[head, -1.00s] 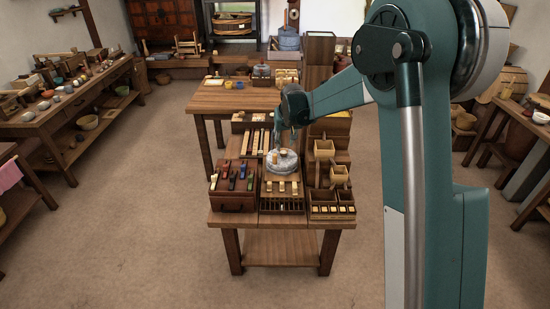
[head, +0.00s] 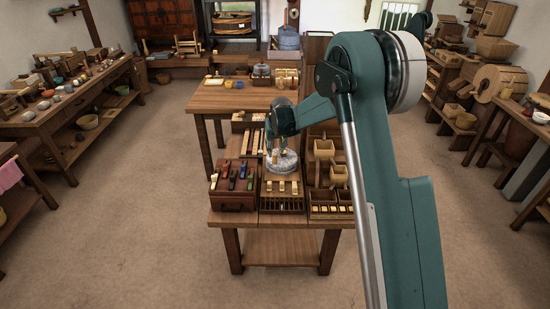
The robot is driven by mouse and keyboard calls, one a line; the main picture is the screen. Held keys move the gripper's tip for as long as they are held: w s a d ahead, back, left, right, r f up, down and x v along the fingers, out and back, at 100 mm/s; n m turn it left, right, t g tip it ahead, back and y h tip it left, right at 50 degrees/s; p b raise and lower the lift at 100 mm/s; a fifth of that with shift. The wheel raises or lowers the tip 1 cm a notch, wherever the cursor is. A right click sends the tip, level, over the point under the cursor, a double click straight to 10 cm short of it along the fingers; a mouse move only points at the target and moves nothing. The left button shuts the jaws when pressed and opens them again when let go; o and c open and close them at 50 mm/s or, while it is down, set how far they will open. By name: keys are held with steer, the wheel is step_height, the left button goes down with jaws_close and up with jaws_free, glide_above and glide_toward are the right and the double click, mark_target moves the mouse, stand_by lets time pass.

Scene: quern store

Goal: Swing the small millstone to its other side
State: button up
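The small millstone (head: 283,164), a round grey stone, lies flat on the wooden work table in the head view. A short tan upright peg, seemingly its handle, shows near its left part (head: 275,156). My gripper (head: 276,148) points down directly over the millstone, close to the peg. The fingers are too small and too covered by the wrist to tell whether they are open or shut, or whether they touch the peg. The wrist hides the far side of the stone.
A dark red box with coloured pieces (head: 234,186) stands left of the stone. Small wooden hoppers (head: 325,151) stand close on its right. Pale blocks (head: 282,187) and a slotted tray (head: 283,205) lie in front. Floor is free around the table.

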mark_target(275, 155)
steer(key=shift+b+x, duration=0.85)
steer(key=shift+x, duration=3.05)
jaws_close()
